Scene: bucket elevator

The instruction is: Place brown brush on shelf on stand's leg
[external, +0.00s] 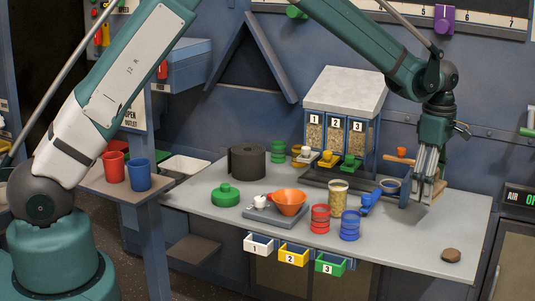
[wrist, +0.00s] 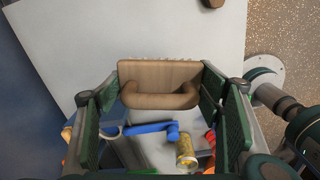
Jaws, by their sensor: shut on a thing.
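My gripper (external: 427,186) is at the right side of the grey table. It is shut on the brown brush (external: 439,187), which is partly hidden behind the fingers. In the wrist view the brush (wrist: 158,71) sits between the two green finger pads, its looped handle toward the camera and pale bristles showing along the far edge. The stand at the left has a blue-grey leg (external: 149,233). A small brown shelf (external: 191,249) is fixed low beside this leg, and its top looks bare.
Red (external: 114,167) and blue (external: 140,174) cups stand on the stand's upper board. The table holds an orange funnel (external: 289,202), a yellow-filled jar (external: 338,197), red and blue ring holders and a dispenser (external: 341,120). A brown disc (external: 451,255) lies at the front right, with bare tabletop around it.

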